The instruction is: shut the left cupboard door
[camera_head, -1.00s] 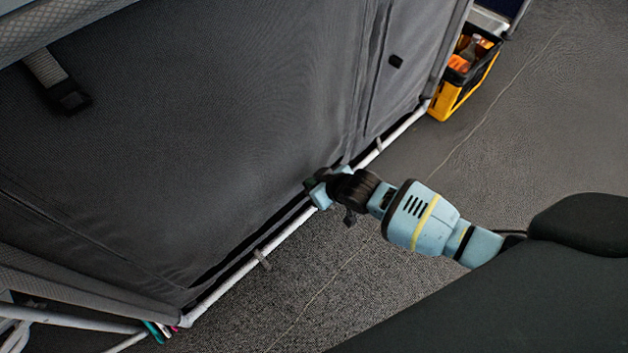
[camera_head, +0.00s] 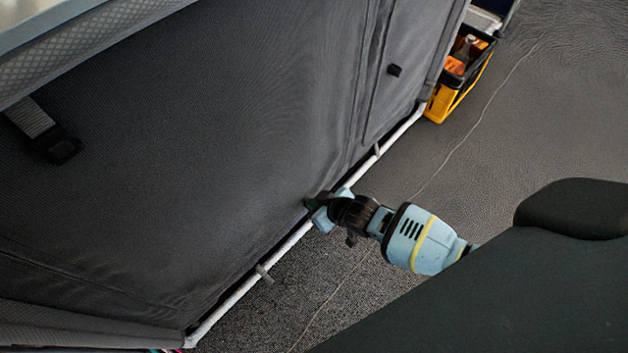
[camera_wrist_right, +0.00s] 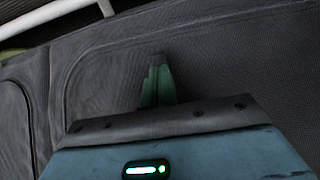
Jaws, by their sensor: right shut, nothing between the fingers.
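The left cupboard door (camera_head: 190,130) is a large dark grey fabric panel filling the left of the head view. It hangs about flat in the cupboard front, close to the white frame bar along the bottom. My right gripper (camera_head: 312,206) is shut and empty, its fingertips at the lower right part of this panel, just above the bar. In the right wrist view the green fingers (camera_wrist_right: 157,82) are together against the grey fabric (camera_wrist_right: 215,65); whether they press on it I cannot tell. My left gripper is not in view.
A white tube (camera_head: 290,243) runs along the cupboard's foot with small clips. A right-hand panel (camera_head: 405,75) has a small black tab. A yellow and black crate (camera_head: 452,92) with bottles stands beyond it. The grey floor (camera_head: 500,140) at right is clear.

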